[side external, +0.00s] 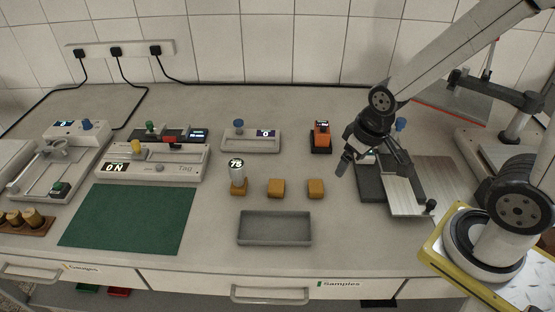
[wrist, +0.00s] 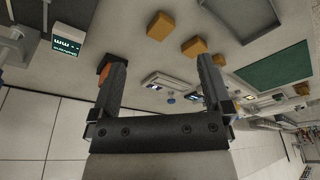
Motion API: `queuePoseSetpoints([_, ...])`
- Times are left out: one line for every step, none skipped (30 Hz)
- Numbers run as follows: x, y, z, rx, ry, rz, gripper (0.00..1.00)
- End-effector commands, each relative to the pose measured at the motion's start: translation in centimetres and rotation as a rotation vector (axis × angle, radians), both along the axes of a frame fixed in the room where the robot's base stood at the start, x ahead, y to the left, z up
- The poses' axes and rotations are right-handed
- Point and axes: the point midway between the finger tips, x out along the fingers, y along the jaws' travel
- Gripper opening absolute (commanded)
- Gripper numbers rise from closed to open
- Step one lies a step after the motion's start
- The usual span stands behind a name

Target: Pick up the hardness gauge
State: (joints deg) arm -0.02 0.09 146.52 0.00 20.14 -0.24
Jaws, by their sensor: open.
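The gauge that looks like the hardness gauge (side external: 236,171) is a pale upright cylinder with a round dark display reading about 75. It stands on the leftmost of three orange-brown blocks, left of centre in the side view. My gripper (side external: 376,160) is well to its right, above a dark pad and a metal plate. In the wrist view my gripper (wrist: 161,62) is open, with nothing between its fingers. The gauge is not clearly visible there; the right finger may hide it.
Two bare blocks (side external: 276,188) (side external: 316,188) stand right of the gauge, behind a grey tray (side external: 274,228). An orange device (side external: 320,137) and a white instrument (side external: 251,139) stand behind. A green mat (side external: 128,217) lies left. The bench front is mostly clear.

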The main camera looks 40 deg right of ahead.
Motion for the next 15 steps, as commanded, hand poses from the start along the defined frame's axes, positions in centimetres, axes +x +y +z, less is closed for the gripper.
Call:
queuePoseSetpoints([0.2, 0.1, 0.0, -0.002, 0.001, 0.009, 1.00])
queuePoseSetpoints([0.4, 0.1, 0.1, -0.003, 0.002, 0.018, 1.00])
queuePoseSetpoints([0.6, 0.2, 0.1, -0.006, 0.004, 0.031, 1.00])
queuePoseSetpoints([0.9, 0.2, 0.1, -0.009, 0.006, 0.047, 1.00])
queuePoseSetpoints([1.2, 0.3, 0.2, -0.012, 0.008, 0.065, 1.00])
queuePoseSetpoints([1.7, 0.5, 0.2, -0.018, 0.012, 0.094, 1.00])
queuePoseSetpoints([2.2, 0.6, 0.3, -0.023, 0.015, 0.119, 1.00])
queuePoseSetpoints([2.7, 0.7, 0.3, -0.027, 0.020, 0.147, 1.00])
queuePoseSetpoints([3.5, 1.0, 0.4, -0.035, 0.025, 0.189, 1.00])
queuePoseSetpoints([4.1, 1.1, 0.5, -0.042, 0.030, 0.225, 1.00])
queuePoseSetpoints([4.7, 1.4, 0.6, -0.049, 0.034, 0.264, 1.00])
queuePoseSetpoints([5.6, 1.7, 0.6, -0.059, 0.041, 0.319, 1.00])
queuePoseSetpoints([6.3, 1.9, 0.7, -0.066, 0.046, 0.362, 1.00])
queuePoseSetpoints([7.1, 2.2, 0.7, -0.073, 0.052, 0.405, 1.00])
queuePoseSetpoints([8.0, 2.6, 0.8, -0.082, 0.059, 0.467, 1.00])
